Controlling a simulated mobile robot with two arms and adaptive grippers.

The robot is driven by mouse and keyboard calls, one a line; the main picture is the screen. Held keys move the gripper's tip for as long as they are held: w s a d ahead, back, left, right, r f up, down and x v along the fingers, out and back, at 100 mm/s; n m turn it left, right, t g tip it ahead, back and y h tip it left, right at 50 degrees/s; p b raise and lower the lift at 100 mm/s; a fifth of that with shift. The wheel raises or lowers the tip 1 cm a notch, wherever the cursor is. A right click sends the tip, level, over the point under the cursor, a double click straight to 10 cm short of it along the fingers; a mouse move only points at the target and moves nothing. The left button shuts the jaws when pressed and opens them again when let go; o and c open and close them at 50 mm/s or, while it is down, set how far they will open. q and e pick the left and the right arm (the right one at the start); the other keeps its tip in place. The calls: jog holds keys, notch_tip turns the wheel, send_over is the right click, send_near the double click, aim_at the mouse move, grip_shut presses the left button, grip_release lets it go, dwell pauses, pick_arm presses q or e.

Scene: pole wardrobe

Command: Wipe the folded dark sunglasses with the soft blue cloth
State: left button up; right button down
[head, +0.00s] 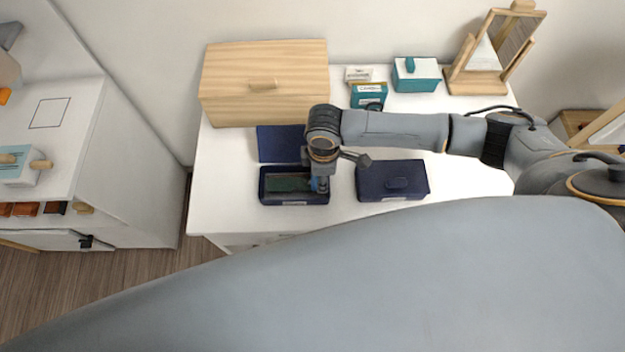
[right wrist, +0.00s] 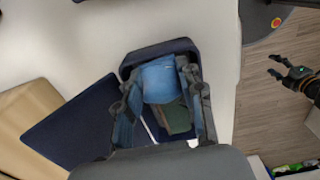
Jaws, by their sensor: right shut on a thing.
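My right gripper (head: 320,184) reaches down into an open navy box (head: 295,200) on the white table. In the right wrist view its fingers (right wrist: 168,100) are shut on the soft blue cloth (right wrist: 160,78), inside or just above that box. A dark green flat thing (head: 285,183) lies in the box beside the cloth; it also shows in the right wrist view (right wrist: 179,119). I cannot make out the folded dark sunglasses in either view. My left gripper (right wrist: 282,75) shows at the right edge of the right wrist view, fingers apart and empty, over the floor.
A navy lid (head: 278,143) lies behind the open box. A closed navy box (head: 391,192) stands to its right. A large wooden box (head: 263,55), a teal-and-white box (head: 416,83) and a mirror (head: 497,50) stand at the back. A grey foreground surface hides the table's front right.

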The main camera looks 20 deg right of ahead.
aim_at(307, 183)
jog(key=shift+s+d, duration=0.1)
jog(key=shift+d, duration=0.15)
dwell(0.7)
jog(key=shift+w+a, duration=0.2)
jog(key=shift+a, duration=0.45)
jog(key=shift+w+a, duration=0.2)
jog(key=shift+a, duration=0.5)
jog(key=shift+w+a, duration=0.2)
jog(key=shift+a, duration=0.45)
notch_tip(307, 183, up, 7)
jog(key=p, duration=0.8)
